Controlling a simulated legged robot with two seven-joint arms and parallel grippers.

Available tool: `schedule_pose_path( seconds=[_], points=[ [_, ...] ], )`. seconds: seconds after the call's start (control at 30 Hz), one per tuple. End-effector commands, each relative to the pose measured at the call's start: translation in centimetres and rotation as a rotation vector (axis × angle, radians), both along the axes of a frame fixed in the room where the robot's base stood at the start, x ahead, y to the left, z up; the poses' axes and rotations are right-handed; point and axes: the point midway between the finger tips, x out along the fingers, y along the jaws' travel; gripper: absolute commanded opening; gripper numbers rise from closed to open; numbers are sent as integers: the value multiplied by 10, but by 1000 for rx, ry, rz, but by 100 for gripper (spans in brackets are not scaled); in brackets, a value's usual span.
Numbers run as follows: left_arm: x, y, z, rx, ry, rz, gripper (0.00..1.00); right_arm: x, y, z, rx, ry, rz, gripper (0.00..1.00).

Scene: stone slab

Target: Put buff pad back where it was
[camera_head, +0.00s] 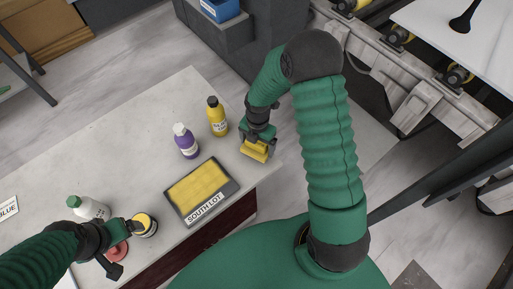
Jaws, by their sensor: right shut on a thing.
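My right gripper (256,143) is shut on a yellow pad (253,151), seemingly the buff pad, near the right end of the stone slab (190,95). I cannot tell whether the pad touches the slab. A dark tray labelled SOUTH LOT (207,209), with a yellow surface inside, lies to the left of and below the held pad. My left gripper (125,246) is at the slab's lower left, its fingers apart around a reddish round thing (117,251). A round yellow, white and black item (146,225) is beside its upper finger.
A white-green bottle (90,208) is by my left arm. A BLUE label (8,208) lies far left. The slab's upper middle is clear.

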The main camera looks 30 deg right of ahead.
Motion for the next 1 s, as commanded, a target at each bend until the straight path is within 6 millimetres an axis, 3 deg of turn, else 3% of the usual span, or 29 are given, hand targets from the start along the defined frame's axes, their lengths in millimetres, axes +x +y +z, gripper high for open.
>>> schedule_pose_path(
  seconds=[0.17, 0.53, 0.57, 0.6, 1.0],
  points=[
    [0, 1, -2, 1, 0, 2, 87, 0, 13, -25, -12, 3, 8, 53],
    [0, 1, -5, 0, 1, 3, 87, 0, 1, -35, 2, 0, 4, 53],
    [0, 1, -4, 0, 1, 3, 87, 0, 0, -36, 4, -1, 4, 92],
    [0, 1, -4, 1, 1, 2, 87, 0, 0, -35, 4, -1, 4, 97],
    [0, 1, -4, 0, 1, 3, 87, 0, 4, -35, -4, 3, 5, 100]
  ],
)
